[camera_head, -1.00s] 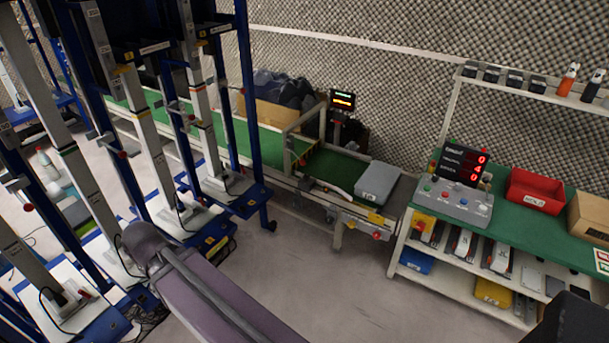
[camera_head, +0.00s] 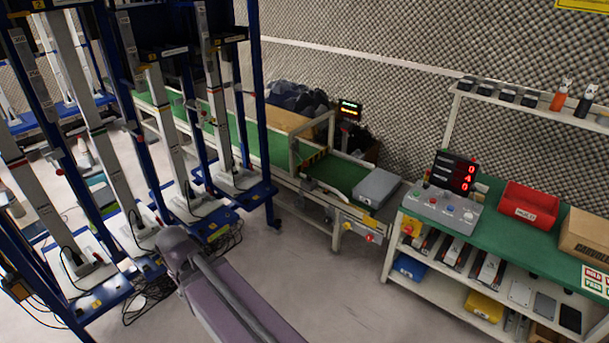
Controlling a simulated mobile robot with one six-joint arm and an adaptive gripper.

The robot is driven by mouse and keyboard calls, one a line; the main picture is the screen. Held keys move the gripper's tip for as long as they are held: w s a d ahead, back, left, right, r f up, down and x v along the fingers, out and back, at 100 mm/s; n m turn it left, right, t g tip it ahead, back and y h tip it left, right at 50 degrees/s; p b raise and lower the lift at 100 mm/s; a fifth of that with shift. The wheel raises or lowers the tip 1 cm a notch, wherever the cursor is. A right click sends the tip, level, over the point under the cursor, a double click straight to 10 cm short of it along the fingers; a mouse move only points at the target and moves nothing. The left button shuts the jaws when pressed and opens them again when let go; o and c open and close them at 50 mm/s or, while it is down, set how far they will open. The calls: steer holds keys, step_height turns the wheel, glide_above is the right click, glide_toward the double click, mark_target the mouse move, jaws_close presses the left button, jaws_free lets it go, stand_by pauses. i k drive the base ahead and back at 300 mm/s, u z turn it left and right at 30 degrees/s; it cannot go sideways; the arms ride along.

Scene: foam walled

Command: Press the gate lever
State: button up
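At the conveyor's near end is a yellow and red control box (camera_head: 362,231). My gripper is out of view. Only a purple-grey link of my arm shows at the bottom, well short of the conveyor.
Blue-framed racks (camera_head: 150,120) with cables at their feet fill the left. A green bench (camera_head: 482,222) at right carries a control panel (camera_head: 443,209), red bin (camera_head: 529,205) and carton (camera_head: 588,236). A grey case (camera_head: 376,187) sits at the belt's end. Floor before the conveyor is clear.

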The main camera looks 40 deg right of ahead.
mark_target(304, 162)
steer(key=u, duration=0.5)
steer(key=k, duration=0.25)
steer(key=z, duration=1.85)
steer(key=i, duration=0.5)
steer(key=u, duration=0.05)
